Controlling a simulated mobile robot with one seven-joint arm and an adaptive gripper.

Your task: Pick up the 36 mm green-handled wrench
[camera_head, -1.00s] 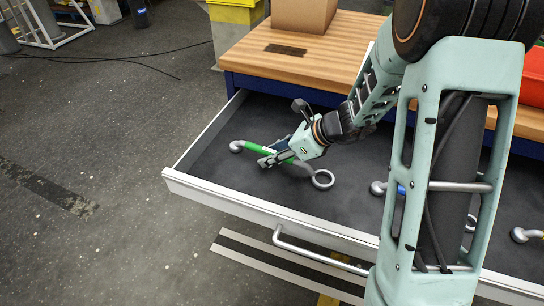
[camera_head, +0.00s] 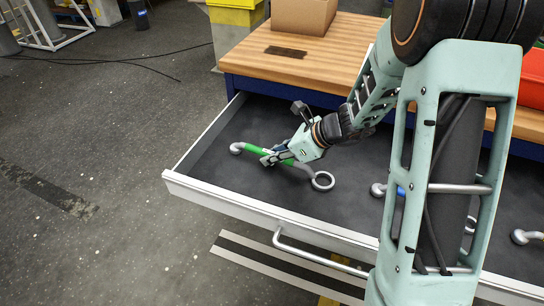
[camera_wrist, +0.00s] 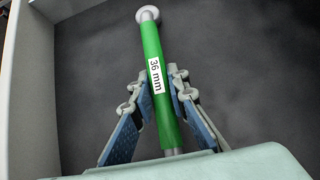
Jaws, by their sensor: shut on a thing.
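The green-handled wrench (camera_head: 253,150) is in the open drawer, with a rounded grey end at the left and a ring end at the right. In the wrist view, the wrench (camera_wrist: 152,42) runs up the middle and its white label reads "36 mm". My gripper (camera_head: 270,158) is at the green handle. In the wrist view, the fingers of my gripper (camera_wrist: 166,80) stand on both sides of the handle, closed on it. The wrench appears at or just above the drawer floor; I cannot tell which.
The drawer (camera_head: 215,198) has a dark floor and a pale front wall with a handle (camera_head: 310,252). A blue-handled wrench (camera_head: 398,190) and another grey tool end (camera_head: 523,236) lie to the right. A wooden worktop (camera_head: 330,60) behind bears a cardboard box (camera_head: 303,15).

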